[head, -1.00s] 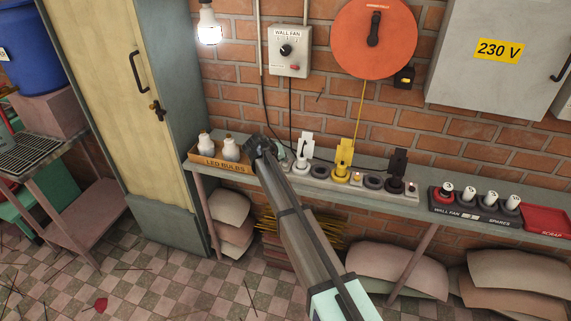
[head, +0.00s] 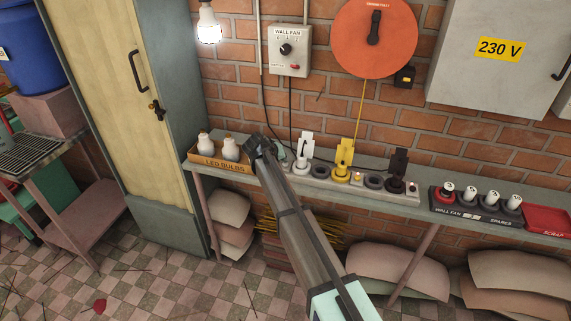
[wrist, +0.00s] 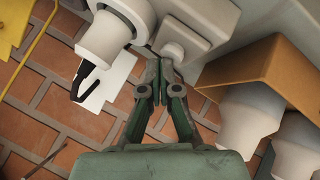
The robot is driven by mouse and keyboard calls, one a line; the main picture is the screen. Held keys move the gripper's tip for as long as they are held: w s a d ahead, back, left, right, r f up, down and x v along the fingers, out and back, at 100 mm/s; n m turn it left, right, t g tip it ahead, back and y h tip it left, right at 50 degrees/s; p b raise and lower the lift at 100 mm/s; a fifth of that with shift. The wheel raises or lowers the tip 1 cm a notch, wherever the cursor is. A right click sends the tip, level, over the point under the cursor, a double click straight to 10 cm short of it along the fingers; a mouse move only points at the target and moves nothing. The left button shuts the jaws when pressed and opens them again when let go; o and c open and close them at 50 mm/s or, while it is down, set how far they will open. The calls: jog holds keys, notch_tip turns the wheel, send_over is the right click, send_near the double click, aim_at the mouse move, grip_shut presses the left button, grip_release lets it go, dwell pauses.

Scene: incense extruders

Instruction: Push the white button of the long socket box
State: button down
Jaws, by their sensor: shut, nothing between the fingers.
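The long socket box (head: 327,183) is a pale strip along the wall shelf, carrying a white plug (head: 302,163), a yellow plug (head: 343,174) and a black plug (head: 396,185). My gripper (head: 259,147) is shut and empty at the box's left end, covering that end in the head view. In the wrist view my gripper (wrist: 159,62) has its fingertips close to a round white button (wrist: 173,50) on the box (wrist: 195,20). The fingertips partly overlap the button. I cannot tell whether they touch it. The white plug (wrist: 103,36) is close beside the fingertips.
The LED bulbs box (head: 222,165), with white bulbs, stands just left of my gripper; its cardboard wall also shows in the wrist view (wrist: 255,70). A tray of spares (head: 470,213) and a red scrap tray (head: 546,221) are on the right. The brick wall is close behind.

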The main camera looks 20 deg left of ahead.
aim_at(284, 164)
jog(key=shift+r, duration=0.25)
jog(key=shift+r+p, duration=0.9)
jog(key=shift+r, duration=1.95)
